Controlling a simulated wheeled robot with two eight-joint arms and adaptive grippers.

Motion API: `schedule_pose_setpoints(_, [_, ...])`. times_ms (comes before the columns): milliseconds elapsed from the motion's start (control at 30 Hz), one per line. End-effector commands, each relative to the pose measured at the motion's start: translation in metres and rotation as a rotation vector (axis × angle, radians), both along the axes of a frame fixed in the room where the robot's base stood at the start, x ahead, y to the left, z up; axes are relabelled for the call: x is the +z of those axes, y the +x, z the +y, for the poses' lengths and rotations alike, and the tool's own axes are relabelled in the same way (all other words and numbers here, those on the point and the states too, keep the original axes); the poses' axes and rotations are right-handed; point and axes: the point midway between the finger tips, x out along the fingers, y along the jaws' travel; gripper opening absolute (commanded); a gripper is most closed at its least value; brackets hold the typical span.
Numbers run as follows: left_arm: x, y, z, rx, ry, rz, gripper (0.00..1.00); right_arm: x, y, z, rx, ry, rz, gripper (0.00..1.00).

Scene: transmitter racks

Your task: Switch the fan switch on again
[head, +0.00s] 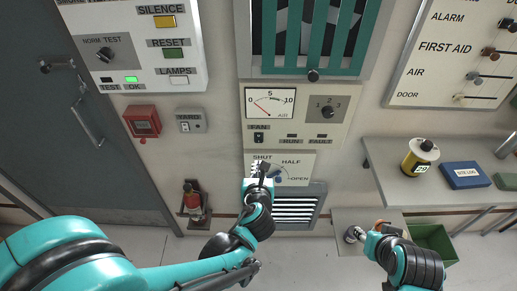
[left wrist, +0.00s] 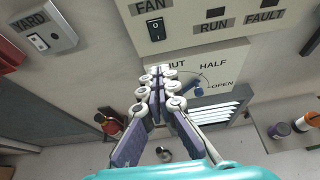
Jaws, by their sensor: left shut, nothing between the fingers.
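The fan switch (head: 258,138) is a small black rocker under the FAN label, on the cream panel below the air gauge. It also shows in the left wrist view (left wrist: 156,31), with a small white mark on it; I cannot tell which way it is set. The RUN and FAULT windows beside it look dark. My left gripper (head: 263,166) is shut and empty, just below the switch, in front of the SHUT/HALF/OPEN dial plate. Its fingertips (left wrist: 158,71) appear apart from the switch. My right gripper (head: 354,235) is low at the right; its jaws are unclear.
A blue dial handle (left wrist: 197,90) and a vent grille (head: 296,211) lie below the fan panel. The yard switch (head: 190,122) and a red alarm box (head: 142,121) are to the left.

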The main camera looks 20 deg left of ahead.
Motion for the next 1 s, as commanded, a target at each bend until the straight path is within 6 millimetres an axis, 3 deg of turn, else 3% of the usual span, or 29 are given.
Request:
schedule_pose_setpoints(167, [-0.009,0.015,0.005,0.004,0.000,0.001,0.00,-0.007,0.000,0.000,0.000,0.000,0.000,0.40])
schedule_pose_setpoints(567, [-0.043,0.088,0.026,0.004,-0.003,0.000,0.00,-0.032,0.000,0.000,0.000,0.000,0.000,0.40])
schedule_pose_setpoints(700, [-0.044,0.108,0.032,0.003,-0.003,-0.001,0.00,-0.035,0.000,0.000,0.000,0.000,0.000,0.40])
schedule_pose_setpoints(1000, [-0.045,0.125,0.036,0.001,-0.003,0.000,0.00,-0.037,0.000,0.000,0.000,0.000,0.000,0.40])
